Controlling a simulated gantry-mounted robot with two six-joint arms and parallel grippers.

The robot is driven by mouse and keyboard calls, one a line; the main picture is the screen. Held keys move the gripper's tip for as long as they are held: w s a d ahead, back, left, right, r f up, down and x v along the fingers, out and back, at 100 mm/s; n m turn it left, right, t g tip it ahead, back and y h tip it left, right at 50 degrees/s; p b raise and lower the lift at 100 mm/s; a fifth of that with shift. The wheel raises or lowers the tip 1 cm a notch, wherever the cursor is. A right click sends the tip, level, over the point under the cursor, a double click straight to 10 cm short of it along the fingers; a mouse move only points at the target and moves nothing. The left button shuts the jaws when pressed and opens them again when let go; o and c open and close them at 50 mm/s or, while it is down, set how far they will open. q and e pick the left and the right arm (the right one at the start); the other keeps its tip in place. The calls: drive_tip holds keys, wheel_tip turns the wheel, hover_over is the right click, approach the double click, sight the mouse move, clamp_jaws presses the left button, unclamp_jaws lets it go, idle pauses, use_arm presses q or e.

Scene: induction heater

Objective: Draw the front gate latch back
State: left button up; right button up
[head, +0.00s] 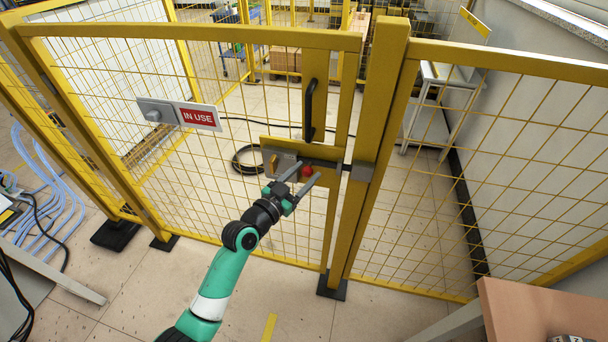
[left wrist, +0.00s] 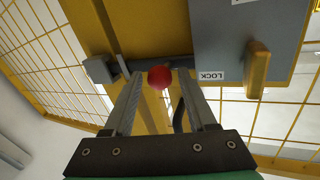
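The yellow mesh gate (head: 265,120) stands closed against its post (head: 372,130). Its latch has a grey lock plate (head: 290,163), marked LOCK in the left wrist view (left wrist: 222,55), and a red round knob (head: 307,171). In the left wrist view a dark bolt (left wrist: 143,65) spans from the plate to a keeper (left wrist: 100,69) on the post side. My left gripper (head: 302,180) is open at the latch. Its fingers are on either side of the red knob (left wrist: 160,77), with small gaps visible. My right gripper is not in view.
A black handle (head: 309,110) is above the latch. An IN USE sign (head: 197,116) hangs left on the mesh. A yellow tab (left wrist: 257,70) projects from the lock plate. A wooden-topped table (head: 530,310) stands at the lower right; blue hoses (head: 52,190) lie at the left.

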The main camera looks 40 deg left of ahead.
use_arm(q)
clamp_jaws()
idle(1.2)
